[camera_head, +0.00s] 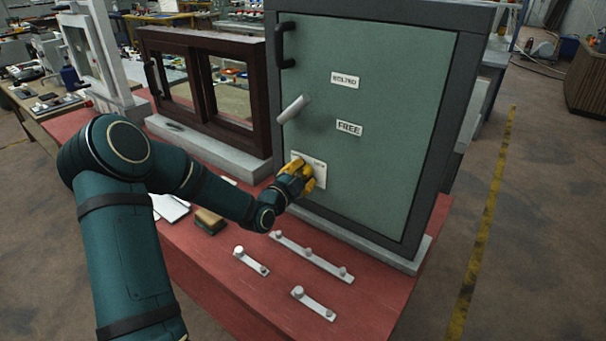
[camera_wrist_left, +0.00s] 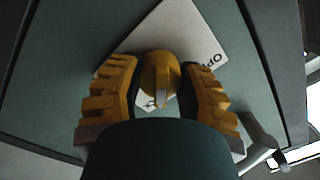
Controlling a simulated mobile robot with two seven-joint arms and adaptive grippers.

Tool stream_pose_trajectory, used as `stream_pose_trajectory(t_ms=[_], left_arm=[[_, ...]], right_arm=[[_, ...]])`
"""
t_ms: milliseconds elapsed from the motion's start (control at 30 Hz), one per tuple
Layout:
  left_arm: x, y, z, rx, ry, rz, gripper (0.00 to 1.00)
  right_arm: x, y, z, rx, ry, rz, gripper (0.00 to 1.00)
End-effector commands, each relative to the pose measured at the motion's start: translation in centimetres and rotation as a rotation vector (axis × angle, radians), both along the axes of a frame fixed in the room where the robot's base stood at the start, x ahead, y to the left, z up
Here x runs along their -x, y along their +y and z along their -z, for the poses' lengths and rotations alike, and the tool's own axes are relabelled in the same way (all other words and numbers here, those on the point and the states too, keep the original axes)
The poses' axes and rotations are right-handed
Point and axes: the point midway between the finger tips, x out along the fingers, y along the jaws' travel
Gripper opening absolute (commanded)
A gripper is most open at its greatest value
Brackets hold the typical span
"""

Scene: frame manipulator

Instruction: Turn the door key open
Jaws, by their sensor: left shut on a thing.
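The green-grey door (camera_head: 380,110) of a dark-framed cabinet stands upright on the red table. Low on the door is a white plate (camera_head: 318,170), which shows tilted in the wrist view (camera_wrist_left: 180,30) with the letters "OP" visible. My left gripper (camera_head: 297,177), with yellow fingers, is at the left part of this plate. My right gripper is out of view.
A light lever handle (camera_head: 292,109) sits on the door above my left gripper, and a dark pull handle (camera_head: 286,45) is higher up. A brown sliding-window frame (camera_head: 264,110) stands to the left. White strips with knobs (camera_head: 312,257) lie on the red table (camera_head: 205,265).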

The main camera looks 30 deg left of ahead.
Motion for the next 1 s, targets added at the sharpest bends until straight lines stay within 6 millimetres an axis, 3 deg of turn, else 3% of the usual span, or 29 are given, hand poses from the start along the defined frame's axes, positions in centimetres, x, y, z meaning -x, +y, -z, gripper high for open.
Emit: stream_pose_trajectory(t_ms=[367, 1000], left_arm=[[0.0, -0.1, 0.0, 0.153, 0.010, 0.002, 0.01], [0.0, -0.1, -0.2, 0.745, 0.057, 0.003, 0.01]], right_arm=[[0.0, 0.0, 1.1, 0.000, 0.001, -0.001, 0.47], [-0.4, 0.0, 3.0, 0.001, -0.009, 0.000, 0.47]])
